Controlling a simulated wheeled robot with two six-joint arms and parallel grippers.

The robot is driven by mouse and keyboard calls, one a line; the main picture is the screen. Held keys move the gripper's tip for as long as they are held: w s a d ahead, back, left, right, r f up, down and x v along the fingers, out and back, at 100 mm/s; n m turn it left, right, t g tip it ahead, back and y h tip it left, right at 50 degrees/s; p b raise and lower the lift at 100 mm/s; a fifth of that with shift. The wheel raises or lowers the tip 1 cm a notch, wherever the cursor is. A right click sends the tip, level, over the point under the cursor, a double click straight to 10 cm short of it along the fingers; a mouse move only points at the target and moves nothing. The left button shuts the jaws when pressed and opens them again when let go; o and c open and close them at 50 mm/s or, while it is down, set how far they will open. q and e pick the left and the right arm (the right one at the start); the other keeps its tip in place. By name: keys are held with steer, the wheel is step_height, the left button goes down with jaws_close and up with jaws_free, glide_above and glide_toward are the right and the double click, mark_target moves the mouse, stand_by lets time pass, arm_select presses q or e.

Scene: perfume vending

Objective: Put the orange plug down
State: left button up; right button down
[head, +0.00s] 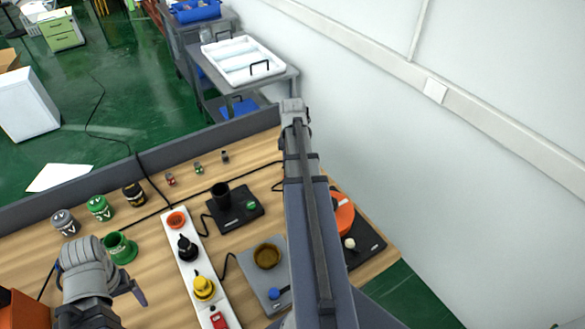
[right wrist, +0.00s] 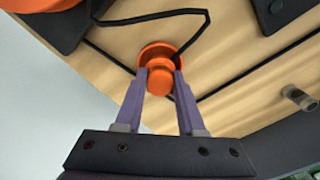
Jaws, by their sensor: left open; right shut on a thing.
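My right gripper (right wrist: 160,88) is shut on the orange plug (right wrist: 160,78), which has a wide round flange and a black cable. In the right wrist view the plug is between the fingertips, over the wooden table near its edge; I cannot tell whether it touches the table. In the head view my right arm hides the plug and the right fingertips. My left gripper (head: 96,285) is open and empty at the lower left, near the green cup (head: 119,248).
A white power strip (head: 190,268) has an orange socket (head: 176,221), a black plug (head: 187,248) and a yellow plug (head: 203,288). A black stand (head: 235,213) and a grey stand (head: 268,285) are right of it. An orange disc (head: 341,214) lies far right. Several lidded jars line the left.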

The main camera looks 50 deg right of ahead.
arm_select(q)
steer(key=shift+f, duration=0.15)
arm_select(e)
steer(key=shift+f, duration=0.15)
steer(key=c, duration=0.5)
jaws_free()
arm_select(q)
step_height(320, 180, up, 12)
steer(key=p, duration=1.2)
steer(key=shift+r, duration=0.2)
arm_select(e)
step_height(320, 180, up, 12)
steer(key=shift+r, duration=0.2)
